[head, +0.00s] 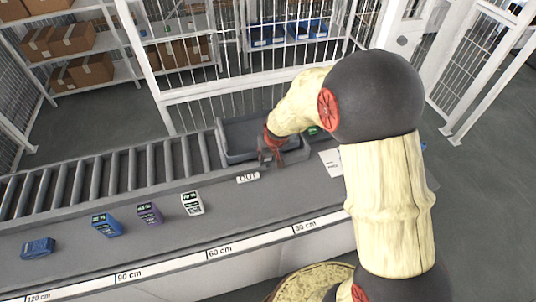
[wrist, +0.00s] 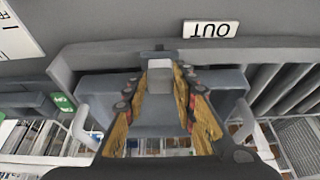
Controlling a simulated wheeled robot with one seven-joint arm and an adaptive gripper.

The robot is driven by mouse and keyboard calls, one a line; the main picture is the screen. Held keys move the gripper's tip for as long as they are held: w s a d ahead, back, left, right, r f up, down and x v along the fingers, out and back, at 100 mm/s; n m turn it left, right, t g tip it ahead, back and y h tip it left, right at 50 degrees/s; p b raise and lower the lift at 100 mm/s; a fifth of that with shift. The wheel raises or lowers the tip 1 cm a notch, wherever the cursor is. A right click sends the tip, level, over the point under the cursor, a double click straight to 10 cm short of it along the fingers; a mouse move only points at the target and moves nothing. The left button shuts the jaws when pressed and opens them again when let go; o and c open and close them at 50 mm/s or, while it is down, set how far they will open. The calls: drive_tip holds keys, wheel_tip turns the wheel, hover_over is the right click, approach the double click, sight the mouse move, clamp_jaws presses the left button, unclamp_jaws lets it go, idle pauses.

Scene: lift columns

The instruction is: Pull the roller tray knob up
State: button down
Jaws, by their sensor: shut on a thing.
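The grey roller tray (head: 236,157) sits at the right end of the roller conveyor, and its near wall also shows in the wrist view (wrist: 95,88). The knob (wrist: 160,74) is a small light-grey block between my fingers in the wrist view. My gripper (head: 272,153) is over the right part of the tray in the head view. In the wrist view my gripper (wrist: 162,80) is shut on the knob, with one finger on each side. My gripper hides the knob in the head view.
The conveyor rollers (head: 110,175) run left from the tray. An OUT label (head: 248,177) and a white sheet (head: 330,163) lie nearby on the counter (head: 150,245). Several small boxes, one of them white (head: 192,203), stand to the left. A wire fence (head: 260,90) rises behind.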

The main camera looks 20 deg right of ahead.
drive_tip(key=shift+w+r, duration=0.15)
drive_tip(key=c, duration=1.5)
unclamp_jaws()
drive_tip(key=shift+o, duration=0.2)
drive_tip(key=v, duration=1.2)
drive_tip(key=shift+s, duration=0.2)
